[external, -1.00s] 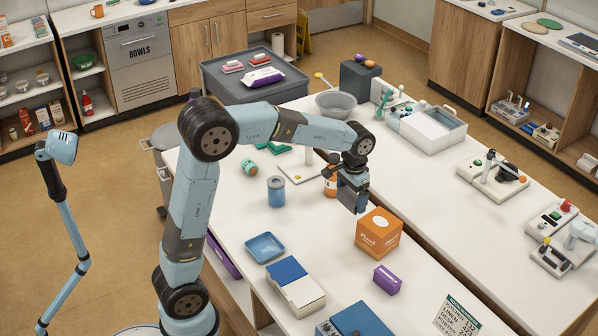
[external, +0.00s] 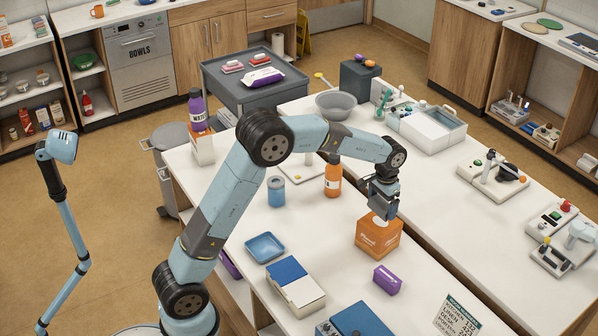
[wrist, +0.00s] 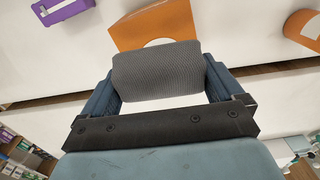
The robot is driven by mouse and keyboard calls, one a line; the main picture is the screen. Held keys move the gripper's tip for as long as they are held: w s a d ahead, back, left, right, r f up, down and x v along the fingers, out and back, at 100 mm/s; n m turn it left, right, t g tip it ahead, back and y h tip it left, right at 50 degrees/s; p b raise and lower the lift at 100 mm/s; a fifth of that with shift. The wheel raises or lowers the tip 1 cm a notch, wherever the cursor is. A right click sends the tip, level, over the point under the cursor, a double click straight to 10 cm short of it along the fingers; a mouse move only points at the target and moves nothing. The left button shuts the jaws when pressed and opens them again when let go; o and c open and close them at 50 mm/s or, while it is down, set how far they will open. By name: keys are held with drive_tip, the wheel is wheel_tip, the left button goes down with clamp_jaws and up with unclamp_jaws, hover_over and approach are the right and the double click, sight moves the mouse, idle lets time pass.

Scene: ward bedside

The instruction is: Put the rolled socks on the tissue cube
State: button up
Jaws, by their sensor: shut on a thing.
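The rolled socks (wrist: 158,72) are a grey ribbed roll, held crosswise between the two fingers of my gripper (wrist: 158,80) in the wrist view. The tissue cube (external: 378,240) is an orange box with a white opening on top, standing on the white table in the external view. My gripper (external: 382,212) is right above the cube, pointing down. In the wrist view the cube (wrist: 155,24) shows just beyond the socks, partly hidden by them. I cannot tell whether the socks touch the cube's top.
A purple box (external: 387,279) lies in front of the cube. A blue tray (external: 265,247) and a blue-and-white box (external: 296,285) lie at the left. The table (external: 325,235) is bare between them.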

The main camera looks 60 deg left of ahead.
drive_tip(key=shift+w+f, duration=0.25)
drive_tip(key=shift+f, duration=1.55)
drive_tip(key=shift+f, duration=0.1)
drive_tip(key=o, duration=0.7)
drive_tip(key=shift+c, duration=0.2)
